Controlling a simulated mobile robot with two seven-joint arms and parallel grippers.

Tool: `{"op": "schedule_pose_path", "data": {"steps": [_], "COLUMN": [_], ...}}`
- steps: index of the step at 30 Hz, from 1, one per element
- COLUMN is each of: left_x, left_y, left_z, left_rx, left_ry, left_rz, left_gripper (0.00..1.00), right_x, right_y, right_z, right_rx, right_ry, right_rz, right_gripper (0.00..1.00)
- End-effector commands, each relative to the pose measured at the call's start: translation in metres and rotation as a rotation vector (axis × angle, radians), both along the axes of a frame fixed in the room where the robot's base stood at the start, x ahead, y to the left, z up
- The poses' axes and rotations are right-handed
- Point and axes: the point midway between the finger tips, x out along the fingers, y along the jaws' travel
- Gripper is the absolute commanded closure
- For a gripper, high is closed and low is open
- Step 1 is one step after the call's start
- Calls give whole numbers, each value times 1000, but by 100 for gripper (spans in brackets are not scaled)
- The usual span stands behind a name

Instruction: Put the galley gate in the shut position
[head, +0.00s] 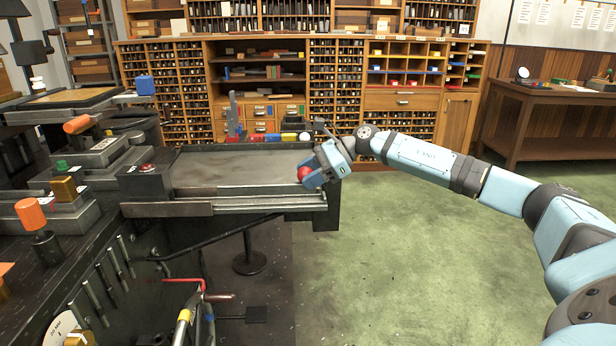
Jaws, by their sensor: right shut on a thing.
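The right gripper (311,172) is shut on a round red knob (303,173) at the right end of the galley (235,168). The knob seems to belong to the galley gate. The blue fingers and wrist cover most of the gate, so its exact position cannot be told. The galley is a long grey tray with a metal rail (200,207) along its front. The left gripper is not in view.
Machine parts with orange handles (77,125) crowd the left. Green floor (400,250) at the right is clear.

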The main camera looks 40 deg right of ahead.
Motion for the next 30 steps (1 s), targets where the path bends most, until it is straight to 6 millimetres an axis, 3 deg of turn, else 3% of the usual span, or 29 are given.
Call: {"op": "schedule_pose_path", "data": {"steps": [11,12,14,24,30], "left_x": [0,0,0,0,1], "left_y": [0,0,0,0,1], "left_z": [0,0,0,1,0], "left_rx": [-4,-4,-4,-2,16], "left_ry": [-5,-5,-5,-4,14], "left_rz": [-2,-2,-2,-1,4], "left_gripper": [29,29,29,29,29], "right_x": [-2,-2,-1,-2,-15], "right_y": [3,3,3,-1,-22], "right_z": [-9,-9,-8,-3,12], "right_rx": [0,-1,0,1,-2], "right_ry": [13,13,13,7,8], "right_rz": [7,7,6,3,0], "right_gripper": [98,47,33,31,31]}}
